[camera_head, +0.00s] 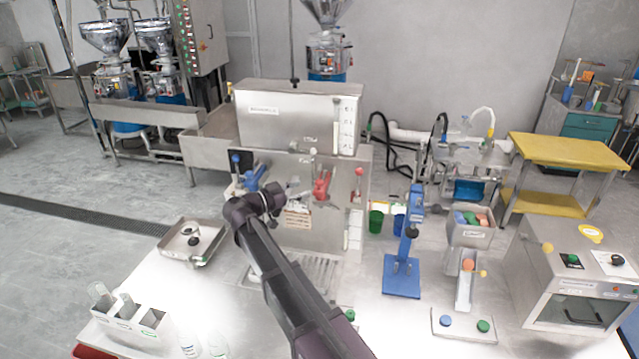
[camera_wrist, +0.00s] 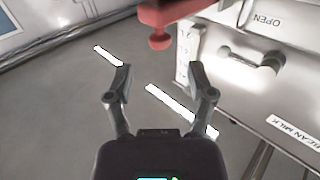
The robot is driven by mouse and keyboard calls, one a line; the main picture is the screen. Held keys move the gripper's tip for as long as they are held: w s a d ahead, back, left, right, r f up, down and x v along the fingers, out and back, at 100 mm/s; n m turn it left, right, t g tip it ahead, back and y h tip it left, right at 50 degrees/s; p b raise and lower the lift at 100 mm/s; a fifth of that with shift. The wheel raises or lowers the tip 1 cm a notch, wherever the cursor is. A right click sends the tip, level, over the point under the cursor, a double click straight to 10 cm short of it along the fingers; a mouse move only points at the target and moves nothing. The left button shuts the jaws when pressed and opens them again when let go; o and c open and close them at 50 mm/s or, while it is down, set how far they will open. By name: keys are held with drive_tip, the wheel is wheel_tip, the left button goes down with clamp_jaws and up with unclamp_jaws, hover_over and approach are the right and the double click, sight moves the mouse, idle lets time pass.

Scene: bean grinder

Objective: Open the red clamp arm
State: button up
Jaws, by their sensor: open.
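The red clamp arm (camera_head: 322,186) is on the front of the steel machine in the head view, right of my gripper (camera_head: 297,195). In the wrist view, a red bar (camera_wrist: 180,12) with a rounded red knob (camera_wrist: 159,42) hangs at the top centre; it looks like the clamp arm. My gripper (camera_wrist: 160,84) is open and empty there, its fingertips spread below the knob, with visible room between them and the red part. Whether they differ much in depth is hard to tell. The rest of the red part is cut off by the frame.
A grey lever (camera_wrist: 250,60) by an "OPEN" label is right of my fingers. A blue clamp (camera_head: 252,176) is left of the red one. A blue stand (camera_head: 402,275) and green cup (camera_head: 375,221) stand to the right, a steel tray (camera_head: 178,250) to the left.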

sight(316, 184)
drive_tip(key=shift+x, duration=3.35)
clamp_jaws()
